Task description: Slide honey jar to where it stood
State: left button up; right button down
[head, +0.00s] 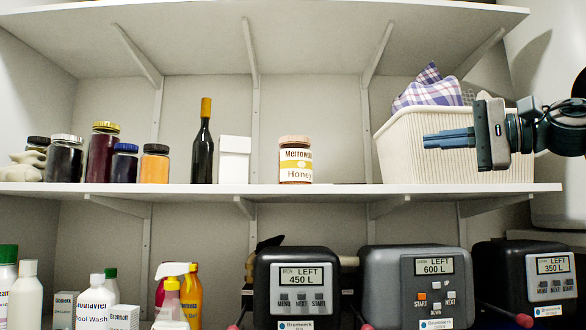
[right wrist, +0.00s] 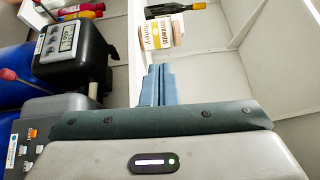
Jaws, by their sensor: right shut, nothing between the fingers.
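The honey jar (head: 295,160), with a tan lid and a white and yellow label reading "Honey", stands upright on the white middle shelf (head: 330,188). It also shows in the right wrist view (right wrist: 158,34), beyond the fingertips. My right gripper (head: 428,140) comes in from the right in the head view, in front of the white basket and clear of the jar on its right. Its blue fingers (right wrist: 157,72) are shut together with nothing between them. My left gripper is not in view.
A white box (head: 234,159) and a dark bottle (head: 203,145) stand left of the jar, with several jars farther left. A white ribbed basket (head: 455,165) with cloth stands to the right. Shelf between jar and basket is clear. Control units (head: 295,290) sit below.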

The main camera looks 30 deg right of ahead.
aim_at(294, 154)
jog(key=i, duration=0.85)
